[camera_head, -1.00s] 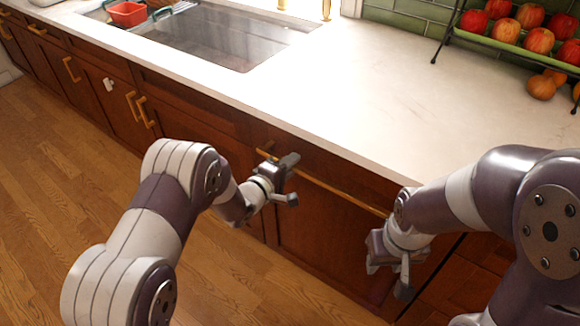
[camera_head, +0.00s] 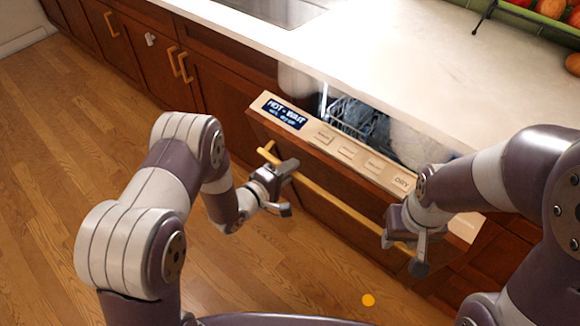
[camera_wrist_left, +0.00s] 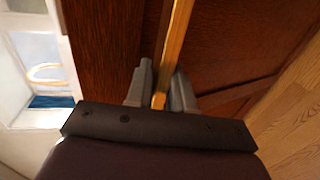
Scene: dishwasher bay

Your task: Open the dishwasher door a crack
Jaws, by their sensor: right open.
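The dishwasher door (camera_head: 290,151) is tilted out at its top, leaving a gap below the counter. Its top edge carries a control strip (camera_head: 395,178) with a lit display (camera_head: 285,113) reading "HOT - WAIT". A long brass bar handle (camera_head: 335,204) runs across the door front. My left gripper (camera_head: 286,188) is at the handle's left part.
Inside the gap a rack (camera_head: 350,115) and pale dishes (camera_head: 408,140) show, with white haze. The white counter (camera_head: 400,60) is above. Cabinets with brass handles (camera_head: 186,68) stand to the left. Wooden floor (camera_head: 50,150) is clear; a small orange dot (camera_head: 368,300) shows low in view.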

